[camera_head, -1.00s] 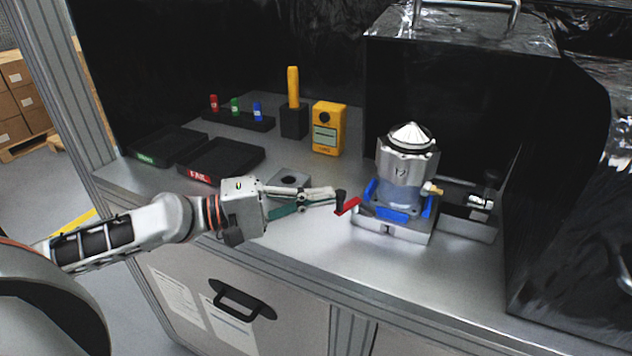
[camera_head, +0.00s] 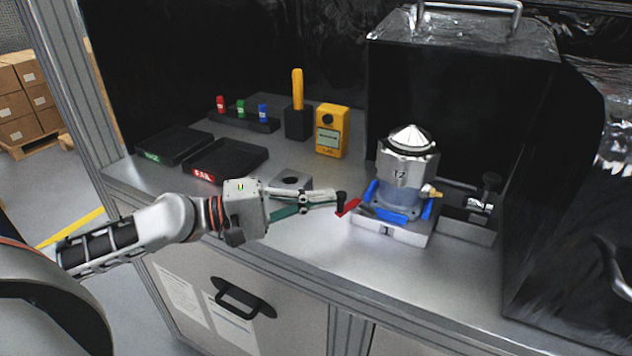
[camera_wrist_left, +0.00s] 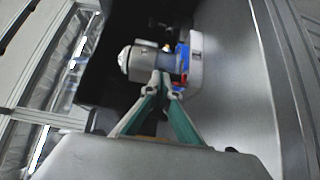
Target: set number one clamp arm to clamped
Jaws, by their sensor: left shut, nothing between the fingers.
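The red clamp arm (camera_head: 349,207) with a black knob (camera_head: 341,197) sticks out from the left side of a fixture (camera_head: 392,230) with blue parts. A silver housing with a cone top (camera_head: 405,165) stands upright in the fixture. My left gripper (camera_head: 333,200) is shut and empty, its fingertips right at the black knob; I cannot tell whether they touch it. In the left wrist view the shut fingertips (camera_wrist_left: 163,88) point toward the housing (camera_wrist_left: 145,61), with a bit of red (camera_wrist_left: 178,90) beside them. My right gripper is out of view.
A grey block with a hole (camera_head: 291,180) lies behind my left gripper. Two black trays, one marked FAIL (camera_head: 232,160), a yellow meter (camera_head: 332,130) and a yellow-handled tool (camera_head: 297,90) stand further back. A black enclosure (camera_head: 460,100) rises behind the fixture. The front bench strip is clear.

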